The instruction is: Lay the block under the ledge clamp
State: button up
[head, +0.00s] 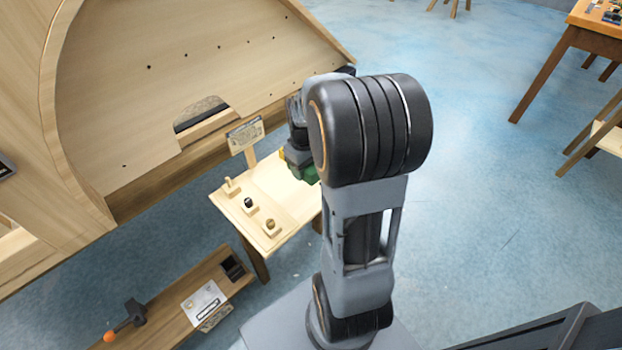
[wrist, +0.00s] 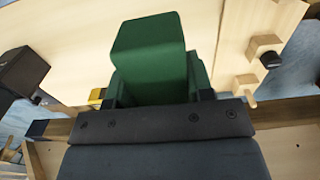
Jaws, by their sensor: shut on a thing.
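A green block (wrist: 148,40) juts from my gripper (wrist: 155,97) in the wrist view. My gripper is shut on it, with the dark wrist housing filling the bottom of that view. In the head view the green block (head: 305,173) shows partly beside my arm, over the small wooden table; my gripper (head: 298,155) is largely hidden. Several small wooden fittings stand along the table's left side, one with a black knob (head: 249,204); the knobbed fitting also shows in the wrist view (wrist: 265,47). I cannot tell which is the ledge clamp.
The small wooden table (head: 285,190) carries a sign on a post (head: 245,134) at its back. A large curved wooden frame (head: 180,80) stands behind. A low bench (head: 165,318) holds a tool with an orange end (head: 125,318).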

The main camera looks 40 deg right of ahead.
jog(key=d+f, duration=0.1)
jog(key=w+d+f+b, duration=0.1)
jog(key=f, duration=0.1)
jog(key=w+d+f, duration=0.1)
jog(key=f, duration=0.1)
jog(key=shift+w+d+f, duration=0.1)
jog(key=shift+d+f, duration=0.1)
jog(key=shift+d, duration=0.05)
jog(key=shift+w+d+f+b, duration=0.15)
jog(key=shift+f+b, duration=0.8)
jog(key=shift+f, duration=0.75)
jog(key=shift+f, duration=0.15)
jog(key=o, duration=1.1)
jog(key=shift+c, duration=0.2)
